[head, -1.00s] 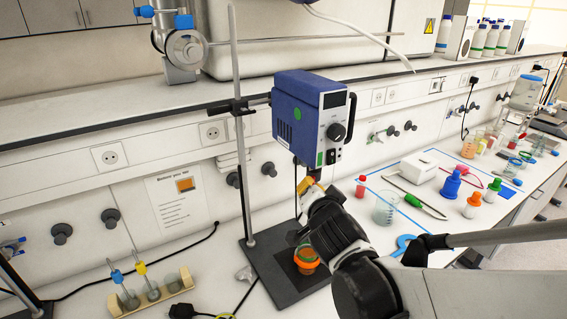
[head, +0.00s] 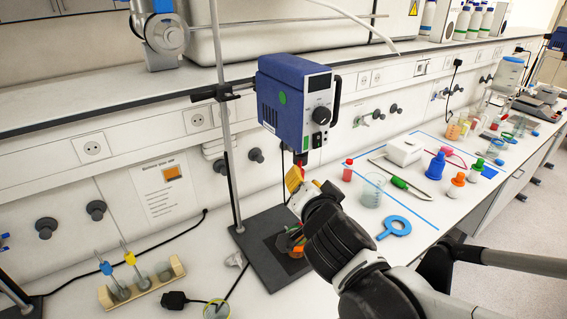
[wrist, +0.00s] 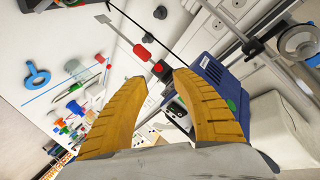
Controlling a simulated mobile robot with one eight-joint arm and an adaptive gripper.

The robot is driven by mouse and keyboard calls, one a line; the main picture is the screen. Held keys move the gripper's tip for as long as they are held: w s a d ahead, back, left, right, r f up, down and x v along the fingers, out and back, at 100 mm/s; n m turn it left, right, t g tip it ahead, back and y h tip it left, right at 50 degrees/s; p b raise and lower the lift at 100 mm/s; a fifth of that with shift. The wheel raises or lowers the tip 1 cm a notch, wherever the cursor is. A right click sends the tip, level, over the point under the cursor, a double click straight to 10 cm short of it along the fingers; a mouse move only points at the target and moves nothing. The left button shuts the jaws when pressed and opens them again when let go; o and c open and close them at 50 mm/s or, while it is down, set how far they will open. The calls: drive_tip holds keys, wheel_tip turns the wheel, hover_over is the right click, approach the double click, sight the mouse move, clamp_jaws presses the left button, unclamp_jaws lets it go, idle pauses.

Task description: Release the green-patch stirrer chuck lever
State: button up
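The blue overhead stirrer (head: 292,108) with a round green patch (head: 282,97) is clamped to a stand. Its dark chuck (head: 300,157) hangs underneath. In the wrist view, a red lever-like part (wrist: 143,52) lies beside the chuck and the thin shaft, just beyond my fingertips. Whether it touches a finger I cannot tell. My gripper (wrist: 159,82) is open, its two yellow fingers apart with nothing clearly held between them. In the head view my gripper (head: 295,180) is just below the chuck, and my wrist hides much of the shaft and the vessel below.
The stand rod (head: 225,130) rises left of the stirrer from a dark base plate (head: 262,262). A glass beaker (head: 373,190), a blue ring (head: 393,228) and several bottles stand to the right. A vial rack (head: 142,287) is at the left.

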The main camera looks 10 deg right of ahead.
drive_tip(key=shift+v, duration=2.3)
drive_tip(key=s+d+f+n+g+b, duration=0.1)
drive_tip(key=s+f+n+g+b, duration=0.2)
drive_tip(key=f+b, duration=0.4)
drive_tip(key=s+d+f+n+g+y+b, duration=0.1)
drive_tip(key=s+f+n+g+b, duration=0.3)
drive_tip(key=f, duration=1.3)
drive_tip(key=s+d+n+b, duration=0.1)
drive_tip(key=s+n+b, duration=0.1)
drive_tip(key=s+b, duration=0.1)
drive_tip(key=shift+g+y+b, duration=0.3)
drive_tip(key=shift+b, duration=0.25)
